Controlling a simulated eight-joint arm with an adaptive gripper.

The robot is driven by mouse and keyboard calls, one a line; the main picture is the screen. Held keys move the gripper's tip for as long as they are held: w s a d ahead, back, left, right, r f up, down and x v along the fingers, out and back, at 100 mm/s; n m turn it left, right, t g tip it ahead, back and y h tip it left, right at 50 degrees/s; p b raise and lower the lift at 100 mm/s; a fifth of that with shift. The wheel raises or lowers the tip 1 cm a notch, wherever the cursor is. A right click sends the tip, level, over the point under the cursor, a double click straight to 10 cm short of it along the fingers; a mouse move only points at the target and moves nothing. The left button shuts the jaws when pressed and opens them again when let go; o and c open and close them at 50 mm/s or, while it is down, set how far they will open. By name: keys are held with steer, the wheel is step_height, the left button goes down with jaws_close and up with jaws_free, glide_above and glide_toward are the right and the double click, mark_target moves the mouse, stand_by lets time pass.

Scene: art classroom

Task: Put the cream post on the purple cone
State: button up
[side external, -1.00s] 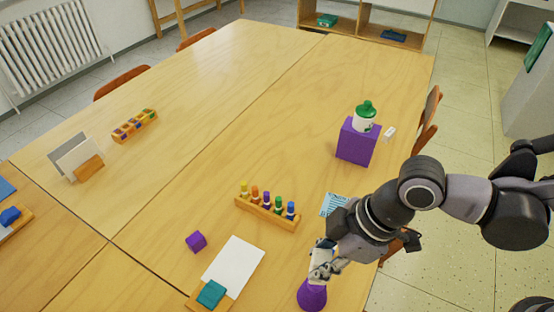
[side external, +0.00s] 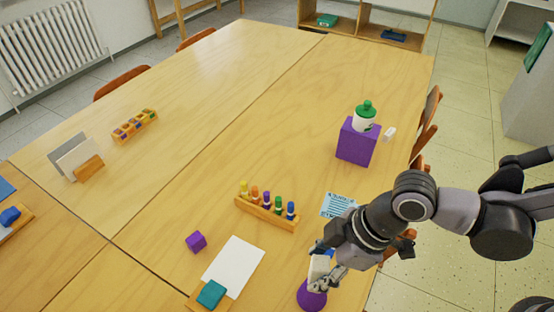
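The purple cone (side external: 311,297) stands on the table at the bottom of the side view, near the table's front right edge. The cream post (side external: 319,268) is right above it, close to upright, its lower end at the cone's top. I cannot tell whether the two touch. My gripper (side external: 327,279) comes in from the right, pointing down, with its fingers around the lower part of the post. The fingers hide some of the post and the cone's top.
A white sheet (side external: 234,265) and a teal block (side external: 211,294) lie left of the cone, with a small purple cube (side external: 196,241) beyond. A wooden rack (side external: 267,212) of coloured pegs stands behind. A purple box (side external: 357,141) bears a green-capped bottle (side external: 365,116). A blue printed card (side external: 338,205) lies nearby.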

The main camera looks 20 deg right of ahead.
steer(key=v, duration=1.2)
steer(key=w+d+m+t+h, duration=0.1)
steer(key=d+m, duration=0.3)
steer(key=d, duration=0.5)
steer(key=w+d+f+m+t+h, duration=0.1)
steer(key=d+m, duration=0.4)
steer(key=d, duration=0.5)
steer(key=w+d+f+m+t+h, duration=0.1)
steer(key=w+d+m+t+h, duration=0.1)
steer(key=d, duration=0.7)
steer(key=w+m+t, duration=0.1)
steer(key=w+m, duration=0.1)
steer(key=shift+w+d, duration=0.25)
